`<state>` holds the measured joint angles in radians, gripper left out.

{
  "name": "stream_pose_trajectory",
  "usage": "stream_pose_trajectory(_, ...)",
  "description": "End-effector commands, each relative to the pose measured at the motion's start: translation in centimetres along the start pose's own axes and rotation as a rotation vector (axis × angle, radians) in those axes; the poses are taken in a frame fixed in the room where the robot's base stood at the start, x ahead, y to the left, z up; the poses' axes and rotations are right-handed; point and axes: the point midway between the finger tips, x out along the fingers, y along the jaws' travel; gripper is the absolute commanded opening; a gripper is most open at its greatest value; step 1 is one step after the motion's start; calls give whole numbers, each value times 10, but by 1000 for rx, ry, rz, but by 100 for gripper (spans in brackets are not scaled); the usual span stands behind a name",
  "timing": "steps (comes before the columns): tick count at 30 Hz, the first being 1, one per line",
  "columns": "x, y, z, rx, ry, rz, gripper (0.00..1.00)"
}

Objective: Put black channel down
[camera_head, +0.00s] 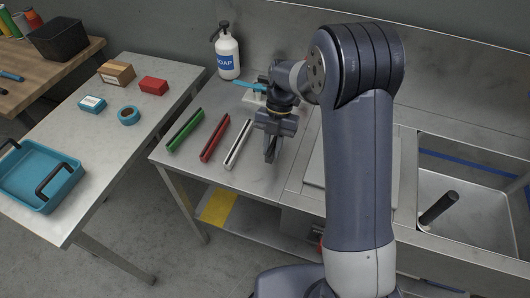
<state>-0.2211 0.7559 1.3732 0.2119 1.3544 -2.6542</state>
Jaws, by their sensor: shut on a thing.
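My gripper (272,140) hangs above the steel counter, to the right of a row of channels, pointing down. It is shut on a dark piece, the black channel (271,152), which shows only as a short dark length below the fingers. I cannot tell whether the channel touches the counter, as the gripper hides much of it. A green channel (185,131), a red channel (214,138) and a pale grey channel (238,144) lie side by side and apart on the counter (190,163), all slanting the same way.
A soap bottle (227,55) stands at the back of the counter, near a teal-handled brush (250,85). A side table (110,150) at left bears a teal tray (42,178) and small boxes.

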Motion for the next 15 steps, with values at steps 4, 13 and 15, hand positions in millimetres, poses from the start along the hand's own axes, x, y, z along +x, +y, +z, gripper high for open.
stream_pose_trajectory(4,11,0,5,1,0,1,1)
stream_pose_trajectory(13,43,0,18,2,1,0,1)
stream_pose_trajectory(15,45,0,19,1,-1,2,1)
